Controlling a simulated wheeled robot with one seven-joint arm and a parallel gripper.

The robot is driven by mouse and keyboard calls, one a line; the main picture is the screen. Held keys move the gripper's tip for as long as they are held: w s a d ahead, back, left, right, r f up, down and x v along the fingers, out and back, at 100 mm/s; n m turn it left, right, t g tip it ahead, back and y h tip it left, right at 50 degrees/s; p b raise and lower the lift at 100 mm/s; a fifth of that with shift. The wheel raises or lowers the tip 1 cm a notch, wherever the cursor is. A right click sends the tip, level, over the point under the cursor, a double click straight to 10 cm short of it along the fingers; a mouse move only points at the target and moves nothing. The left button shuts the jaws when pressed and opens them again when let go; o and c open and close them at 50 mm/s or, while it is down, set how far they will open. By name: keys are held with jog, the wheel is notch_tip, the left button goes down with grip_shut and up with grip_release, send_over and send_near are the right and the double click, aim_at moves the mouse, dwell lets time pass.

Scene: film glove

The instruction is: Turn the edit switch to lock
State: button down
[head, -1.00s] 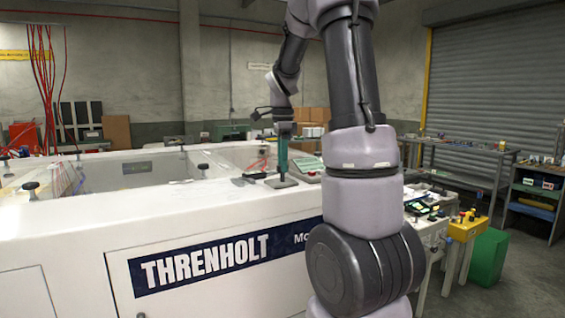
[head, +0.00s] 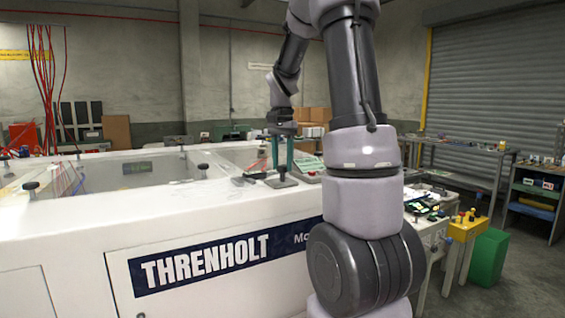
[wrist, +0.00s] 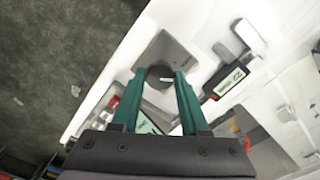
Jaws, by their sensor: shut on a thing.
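A dark round knob (wrist: 159,76) sits on a square grey metal plate (wrist: 172,55) on the white machine top; I take it for the edit switch, but no switch wording can be read. A small pale mark shows on the knob. My gripper (wrist: 159,73) has its two teal fingers on either side of the knob, shut on it. In the head view my gripper (head: 282,171) points straight down, with its tips at the knob above the plate (head: 281,182). Part of the knob is hidden by the fingers.
The white machine (head: 80,225) has raised walls and an open well behind. A dark device with a red-edged label (wrist: 228,80) lies close to the plate. Small black knobs stand along the machine's rim.

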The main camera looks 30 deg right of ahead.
jog(key=shift+n, duration=0.9)
jog(key=shift+c, duration=2.1)
grip_release()
jog(key=shift+r, duration=0.1)
notch_tip(320, 180, up, 11)
